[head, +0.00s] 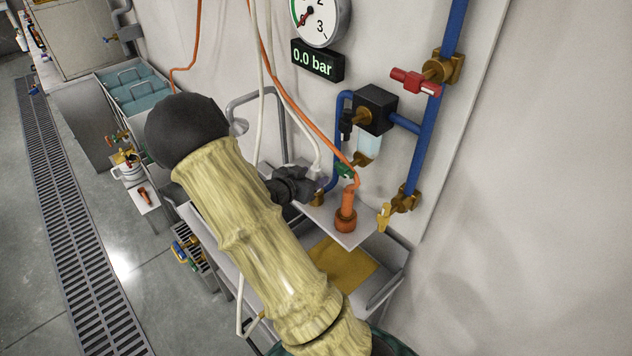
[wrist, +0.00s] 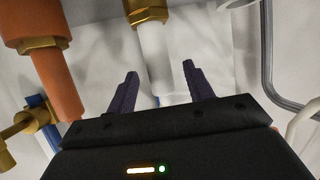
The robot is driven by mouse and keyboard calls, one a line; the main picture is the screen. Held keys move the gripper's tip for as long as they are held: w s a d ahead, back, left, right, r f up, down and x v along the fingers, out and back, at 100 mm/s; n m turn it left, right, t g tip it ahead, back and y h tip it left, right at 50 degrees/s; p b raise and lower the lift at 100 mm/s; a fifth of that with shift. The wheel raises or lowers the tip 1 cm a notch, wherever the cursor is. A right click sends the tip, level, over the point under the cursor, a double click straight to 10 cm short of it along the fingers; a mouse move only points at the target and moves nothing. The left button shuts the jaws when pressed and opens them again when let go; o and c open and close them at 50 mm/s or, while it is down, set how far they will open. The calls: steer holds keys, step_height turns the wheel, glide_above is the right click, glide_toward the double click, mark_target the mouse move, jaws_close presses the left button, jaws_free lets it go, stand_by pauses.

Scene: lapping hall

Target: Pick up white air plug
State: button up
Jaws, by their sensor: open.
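The white air plug (wrist: 153,48) shows in the wrist view as a white cylinder with a brass nut above it. In the picture it lies between and just beyond the two dark fingers of my gripper (wrist: 160,68). The fingers are open, with a visible space on both sides of the plug; I cannot tell its exact depth. In the head view my gripper (head: 305,184) is above the left part of a small pale shelf. The plug is mostly hidden there; a small brass piece (head: 318,198) shows below the fingers.
An orange plug (head: 347,205) stands on the shelf (head: 345,237) to the right; it also shows in the wrist view (wrist: 55,80). Orange and white hoses hang nearby.

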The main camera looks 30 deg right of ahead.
steer(key=p+x, duration=0.1)
steer(key=x, duration=0.3)
steer(key=shift+w+d+f+p, duration=0.1)
steer(key=shift+d+f+p, duration=0.1)
steer(key=shift+f+p, duration=0.15)
jaws_close()
steer(key=shift+r, duration=0.15)
step_height(320, 180, up, 18)
stand_by(0.6)
stand_by(0.4)
